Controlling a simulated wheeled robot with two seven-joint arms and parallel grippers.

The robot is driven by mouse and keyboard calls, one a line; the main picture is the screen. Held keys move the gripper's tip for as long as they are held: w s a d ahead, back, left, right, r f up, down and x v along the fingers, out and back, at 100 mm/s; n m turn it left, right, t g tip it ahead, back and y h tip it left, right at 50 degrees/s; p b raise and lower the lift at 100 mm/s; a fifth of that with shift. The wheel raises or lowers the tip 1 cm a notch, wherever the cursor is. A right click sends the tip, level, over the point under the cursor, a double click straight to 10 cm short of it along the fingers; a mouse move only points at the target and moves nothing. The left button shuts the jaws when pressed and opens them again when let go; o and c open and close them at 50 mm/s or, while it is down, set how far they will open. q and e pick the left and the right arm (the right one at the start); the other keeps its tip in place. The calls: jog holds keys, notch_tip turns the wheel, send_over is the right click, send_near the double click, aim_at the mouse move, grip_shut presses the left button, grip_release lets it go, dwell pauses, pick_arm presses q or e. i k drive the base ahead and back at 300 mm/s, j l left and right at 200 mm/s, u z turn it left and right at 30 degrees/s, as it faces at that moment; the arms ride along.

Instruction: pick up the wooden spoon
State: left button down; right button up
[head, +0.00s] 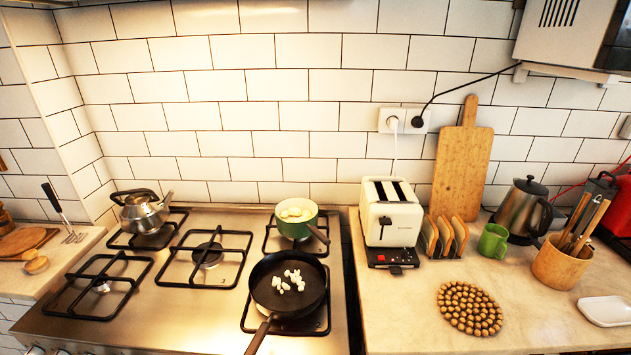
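A round wooden holder (562,263) stands upright on the right counter. Several long wooden utensils (587,222) lean out of its top. Their lower ends are hidden inside the holder, and I cannot tell which of them is the wooden spoon. A small wooden item (36,265) lies on the left counter; its kind is too small to tell. Neither of my grippers is in view.
A white dish (605,311), a beaded trivet (470,309), a green mug (493,241) and a kettle (525,208) surround the holder. A toaster (391,213) stands farther left. The stove (185,300) carries a frying pan (288,300). The right counter's front is mostly clear.

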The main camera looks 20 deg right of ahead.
aim_at(605, 206)
jog(key=k+j+z, duration=0.1)
jog(key=z, duration=2)
jog(key=l+u, duration=0.1)
jog(key=u, duration=1.75)
jog(key=z, duration=1.85)
jog(key=u, duration=0.4)
jog(key=l+u, duration=1)
jog(key=u, duration=0.15)
jog(key=k+l+u, duration=0.15)
jog(key=l+u, duration=0.2)
